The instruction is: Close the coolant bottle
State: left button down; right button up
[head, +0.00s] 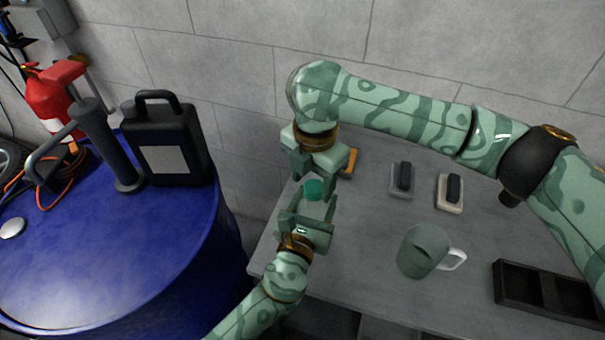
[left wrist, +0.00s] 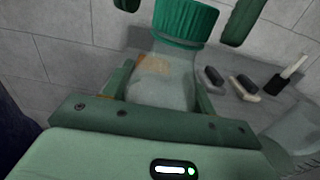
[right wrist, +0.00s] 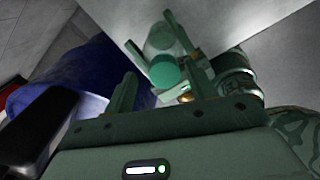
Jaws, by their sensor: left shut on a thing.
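The coolant bottle (left wrist: 160,82) is clear, with a ribbed green cap (left wrist: 185,22) over its neck. The cap also shows in the head view (head: 314,189) and from above in the right wrist view (right wrist: 164,71). My left gripper (head: 312,201) is shut on the bottle's body and holds it roughly upright near the table's left edge. My right gripper (head: 314,178) points down from above. Its fingers are apart, one on each side of the cap, with gaps visible in the left wrist view. I cannot tell how tightly the cap sits.
A grey-green mug (head: 423,251), two small blocks with dark tops (head: 402,180) (head: 450,193) and a black tray (head: 512,286) are on the grey table (head: 375,225). A blue drum (head: 130,260) with a black canister (head: 168,140) stands left. A wall is behind.

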pick_arm(q)
jog(key=shift+a, duration=0.1)
jog(key=shift+w, duration=0.1)
pick_arm(e)
notch_tip(320, 180, up, 12)
jog(key=shift+a, duration=0.15)
dwell(0.4)
jog(key=shift+w, duration=0.1)
pick_arm(q)
jog(key=shift+c, duration=2)
grip_release()
jog(key=shift+s+a, duration=0.2)
jog(key=shift+s, duration=0.35)
jog(key=v, duration=1.5)
jog(key=shift+r, duration=0.15)
pick_arm(e)
jog(key=shift+r, duration=0.1)
pick_arm(q)
jog(key=shift+a, duration=0.1)
